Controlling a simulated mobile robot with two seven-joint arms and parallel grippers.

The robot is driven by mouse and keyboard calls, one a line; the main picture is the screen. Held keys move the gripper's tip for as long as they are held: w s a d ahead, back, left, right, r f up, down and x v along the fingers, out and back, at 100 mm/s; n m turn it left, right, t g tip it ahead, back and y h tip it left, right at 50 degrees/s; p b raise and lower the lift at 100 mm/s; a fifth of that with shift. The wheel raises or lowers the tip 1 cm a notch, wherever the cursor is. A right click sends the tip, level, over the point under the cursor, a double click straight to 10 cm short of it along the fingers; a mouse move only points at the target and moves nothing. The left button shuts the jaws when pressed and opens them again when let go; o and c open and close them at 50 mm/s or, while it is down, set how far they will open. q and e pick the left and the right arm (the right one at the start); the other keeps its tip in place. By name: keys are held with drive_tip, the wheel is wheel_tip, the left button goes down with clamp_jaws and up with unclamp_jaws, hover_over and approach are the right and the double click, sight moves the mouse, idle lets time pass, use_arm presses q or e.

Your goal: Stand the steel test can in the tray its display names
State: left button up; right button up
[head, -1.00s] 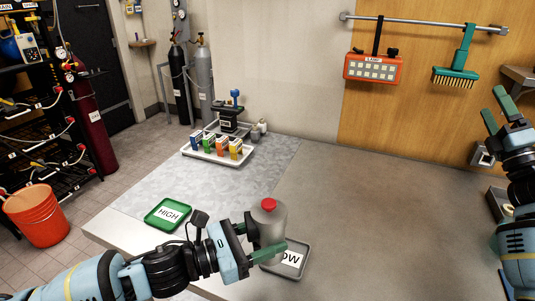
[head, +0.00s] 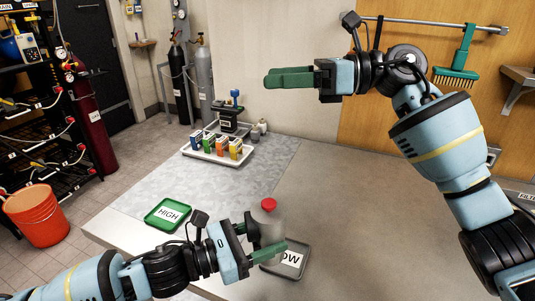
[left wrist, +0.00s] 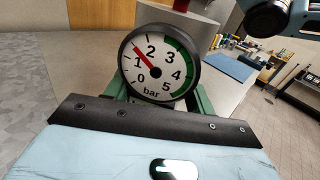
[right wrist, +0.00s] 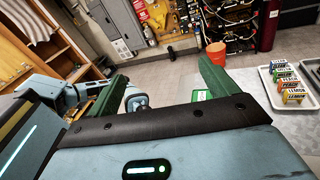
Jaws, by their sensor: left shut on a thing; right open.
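The steel test can (head: 269,222) is a grey cylinder with a red top. My left gripper (head: 264,240) is shut around it, and it looks upright. In the left wrist view its round dial (left wrist: 158,65) reads 0 to 5 bar. The red needle points between 1 and 2, outside the green band on the right side. The can overlaps the left part of the grey LOW tray (head: 301,273); I cannot tell whether it touches it. The green HIGH tray (head: 168,214) lies empty to the left. My right gripper (head: 270,78) is open and empty, high above the counter.
A white tray (head: 230,160) with several coloured cartons stands at the back of the counter, by a dark device with a blue top (head: 232,115). A rail with a green brush (head: 459,70) is on the wall. The counter's right part (head: 370,220) is clear.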

use_arm(q)
drive_tip(key=shift+r, duration=0.1)
use_arm(e)
drive_tip(key=s+a+f+n+g+h, duration=0.2)
drive_tip(key=s+a+n+h, duration=0.1)
drive_tip(key=s+a+h, duration=0.15)
drive_tip(key=n+t+h, duration=0.2)
drive_tip(key=h, duration=1.1)
approach(268, 202)
drive_tip(key=shift+w+d+y, duration=0.1)
drive_tip(key=shift+d+y, duration=0.05)
drive_tip(key=shift+y, duration=0.1)
drive_tip(key=shift+f, duration=0.15)
wheel_tip(268, 202, down, 12)
drive_tip(key=shift+r, duration=0.1)
